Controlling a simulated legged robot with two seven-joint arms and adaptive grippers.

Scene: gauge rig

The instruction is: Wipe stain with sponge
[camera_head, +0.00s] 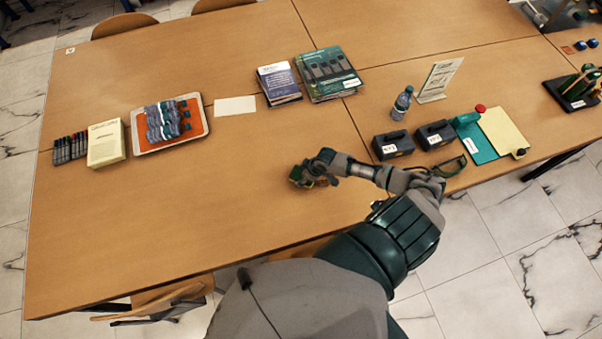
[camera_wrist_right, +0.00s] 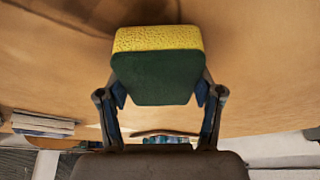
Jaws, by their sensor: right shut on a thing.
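My right gripper (camera_head: 312,176) reaches over the middle of the wooden table (camera_head: 200,215). In the right wrist view its two fingers (camera_wrist_right: 158,95) are shut on a sponge (camera_wrist_right: 157,65) with a yellow porous layer and a dark green layer. In the head view the sponge (camera_head: 297,174) shows small at the gripper's tip, at or just above the table top; I cannot tell if it touches. No stain can be made out on the table; the gripper may hide it. My left gripper is not in view.
An orange-lined tray (camera_head: 204,127) with cloth-like items, a cream box (camera_head: 106,143) and markers (camera_head: 69,148) stand left. Books (camera_head: 328,73) and a white card (camera_head: 235,106) lie behind. The table's left front is clear.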

